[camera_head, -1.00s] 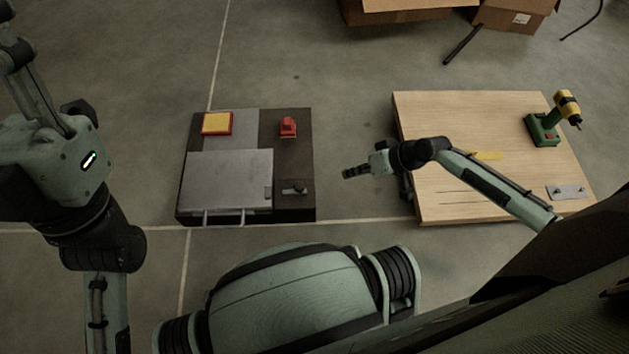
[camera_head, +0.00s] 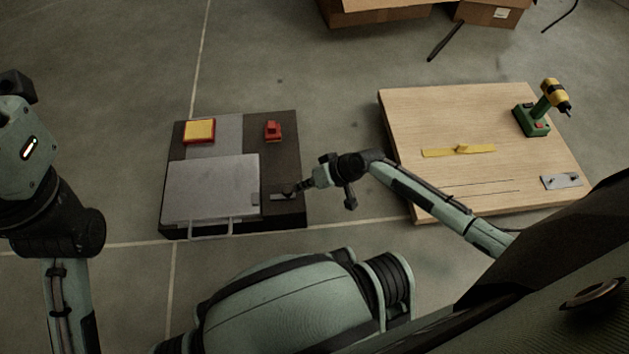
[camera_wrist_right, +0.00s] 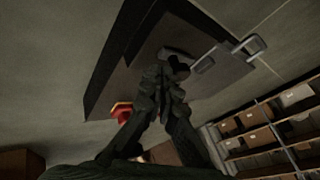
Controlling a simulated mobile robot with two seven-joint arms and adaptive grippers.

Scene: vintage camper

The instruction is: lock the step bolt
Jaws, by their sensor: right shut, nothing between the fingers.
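The step bolt (camera_head: 281,197) is a small metal bolt with a dark knob on the dark base, right of the grey step plate (camera_head: 212,185). A small grey keeper sits on the plate's right edge beside it. My right gripper (camera_head: 301,187) is shut and empty, its fingertips at the bolt's knob; I cannot tell whether they touch. In the right wrist view the shut fingers (camera_wrist_right: 164,78) reach toward the bolt (camera_wrist_right: 175,54) and cover part of it. The step plate (camera_wrist_right: 218,76) shows behind them. My left arm is at the left edge, its gripper out of view.
A red clamp-like piece (camera_head: 273,132) and a yellow pad in a red frame (camera_head: 199,130) sit at the base's back. A wooden board (camera_head: 440,110) at right carries a yellow bar (camera_head: 440,153), a drill (camera_head: 553,98) and a latch plate (camera_head: 562,181).

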